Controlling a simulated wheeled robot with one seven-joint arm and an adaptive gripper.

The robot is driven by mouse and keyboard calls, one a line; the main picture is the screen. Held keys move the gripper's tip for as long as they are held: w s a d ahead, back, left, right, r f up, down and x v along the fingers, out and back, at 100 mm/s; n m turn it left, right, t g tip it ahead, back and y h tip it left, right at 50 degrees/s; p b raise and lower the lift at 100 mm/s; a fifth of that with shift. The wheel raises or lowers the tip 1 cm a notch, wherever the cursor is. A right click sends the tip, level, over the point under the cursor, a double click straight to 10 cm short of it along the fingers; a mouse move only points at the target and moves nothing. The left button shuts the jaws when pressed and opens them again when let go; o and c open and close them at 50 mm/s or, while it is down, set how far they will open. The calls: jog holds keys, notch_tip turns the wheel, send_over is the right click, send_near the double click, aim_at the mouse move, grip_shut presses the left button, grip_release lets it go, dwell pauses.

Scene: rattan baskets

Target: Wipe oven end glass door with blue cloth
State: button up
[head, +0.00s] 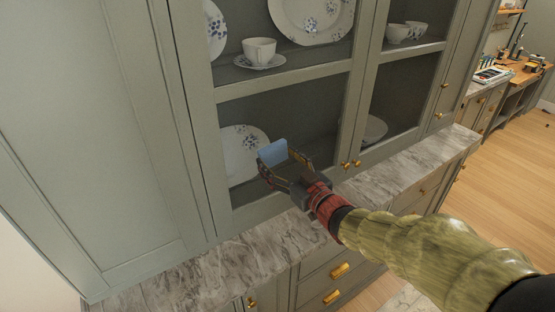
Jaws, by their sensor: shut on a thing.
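My gripper (285,162) is in front of the lower left glass pane (305,115) of a grey-green cabinet. It is shut on a small, flat light-blue cloth (273,152), which stands up at the fingertips. The cloth is close to the glass; I cannot tell whether it touches. No oven is plainly in view; the glass doors here belong to the cabinet.
Patterned plates and cups (259,50) stand behind the glass. Brass knobs (346,165) stick out right of my gripper. A marble counter (240,255) runs below, with drawers under it. Wooden floor (500,190) is clear at the right.

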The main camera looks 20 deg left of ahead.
jog(key=shift+v, duration=2.55)
jog(key=v, duration=0.3)
